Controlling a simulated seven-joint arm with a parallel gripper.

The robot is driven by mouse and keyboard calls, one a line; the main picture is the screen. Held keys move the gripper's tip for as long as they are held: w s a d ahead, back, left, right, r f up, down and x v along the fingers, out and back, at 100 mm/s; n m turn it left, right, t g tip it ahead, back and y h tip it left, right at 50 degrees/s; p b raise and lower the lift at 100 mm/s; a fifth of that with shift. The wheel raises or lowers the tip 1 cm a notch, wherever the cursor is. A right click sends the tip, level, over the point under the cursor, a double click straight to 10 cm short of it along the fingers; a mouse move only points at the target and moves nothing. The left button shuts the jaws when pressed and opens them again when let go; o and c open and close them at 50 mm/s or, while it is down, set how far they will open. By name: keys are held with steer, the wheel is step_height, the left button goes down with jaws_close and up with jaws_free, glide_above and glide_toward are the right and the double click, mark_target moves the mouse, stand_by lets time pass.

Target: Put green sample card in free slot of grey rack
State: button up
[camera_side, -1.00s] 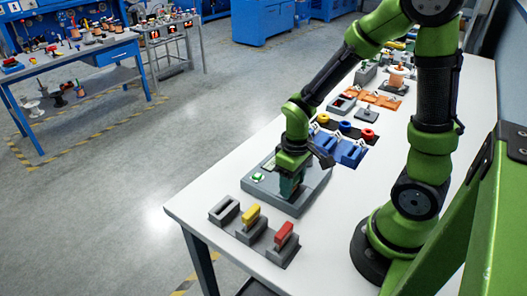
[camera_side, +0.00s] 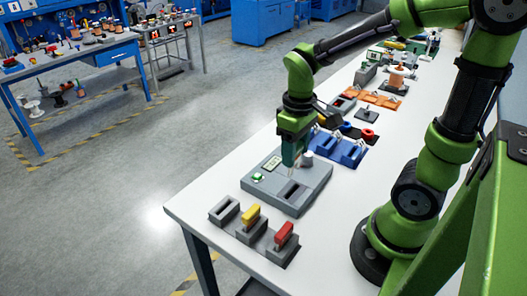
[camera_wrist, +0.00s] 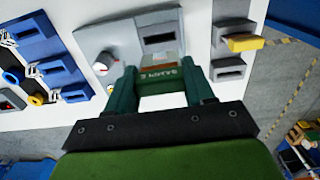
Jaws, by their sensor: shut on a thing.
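My gripper (camera_side: 292,150) is shut on the green sample card (camera_wrist: 161,74), which shows lettering between the two fingers in the wrist view. In the side view it is above the grey device, clear of its slot, and the card is hard to tell apart from the fingers. The grey rack (camera_side: 239,233) stands at the near left table corner. Its left slot (camera_side: 224,211) is empty. A yellow card (camera_side: 251,217) stands in the middle slot and a red card (camera_side: 284,234) in the right one. The empty slot also shows in the wrist view (camera_wrist: 228,74).
The grey device (camera_side: 312,188) has an empty dark slot, a small screen, a green button and a pale knob. Behind it are a blue block (camera_side: 345,150) and orange holders (camera_side: 375,98). White table surface is clear right of the rack.

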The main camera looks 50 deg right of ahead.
steer(key=shift+r, duration=2.5)
steer(key=shift+a+f, duration=0.1)
steer(key=shift+a, duration=0.1)
steer(key=w+a+f, duration=1)
steer(key=a, duration=0.3)
steer(key=shift+w+a+f, duration=0.25)
steer(key=shift+a+f, duration=0.05)
steer(key=shift+f, duration=0.05)
steer(key=shift+f, duration=2.05)
stand_by(0.7)
steer(key=o, duration=1.4)
